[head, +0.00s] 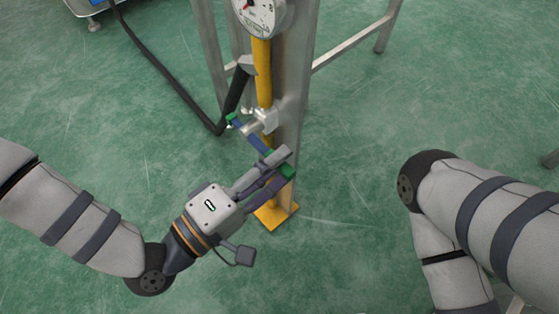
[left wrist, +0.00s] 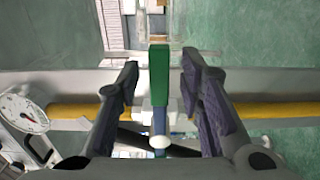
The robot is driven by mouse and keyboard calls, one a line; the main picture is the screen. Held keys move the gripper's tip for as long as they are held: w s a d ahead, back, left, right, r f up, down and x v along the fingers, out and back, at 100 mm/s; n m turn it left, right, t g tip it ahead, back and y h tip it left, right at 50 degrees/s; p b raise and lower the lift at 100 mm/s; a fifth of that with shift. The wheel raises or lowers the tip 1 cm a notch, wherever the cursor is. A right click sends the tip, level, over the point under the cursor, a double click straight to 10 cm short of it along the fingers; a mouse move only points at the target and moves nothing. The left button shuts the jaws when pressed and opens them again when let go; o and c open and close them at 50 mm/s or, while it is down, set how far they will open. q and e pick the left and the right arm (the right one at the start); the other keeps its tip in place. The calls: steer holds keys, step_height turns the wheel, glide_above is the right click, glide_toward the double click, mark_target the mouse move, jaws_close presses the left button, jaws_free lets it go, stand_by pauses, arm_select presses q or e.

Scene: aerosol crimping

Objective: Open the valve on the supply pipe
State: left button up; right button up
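The valve (head: 264,120) sits on the yellow supply pipe (head: 263,80). Its blue lever (head: 256,142) runs slantwise from a green end at the upper left to another green end (head: 288,171) at the lower right. My left gripper (head: 279,167) is at the lower right end, with its fingers apart. In the left wrist view the green end (left wrist: 159,75) stands between the two open fingers (left wrist: 159,82), with a visible gap on each side. The yellow pipe (left wrist: 75,113) crosses behind them. My right gripper is out of view.
A pressure gauge (head: 258,14) is on the pipe above the valve; it also shows in the left wrist view (left wrist: 24,112). A metal post (head: 296,80) stands right behind the pipe. A black hose (head: 160,66) joins from the left. The green floor (head: 350,190) around is mostly clear.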

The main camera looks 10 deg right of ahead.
arm_select(q)
steer(key=shift+w+d, duration=0.25)
steer(key=shift+d, duration=0.2)
jaws_close()
steer(key=shift+r, duration=0.1)
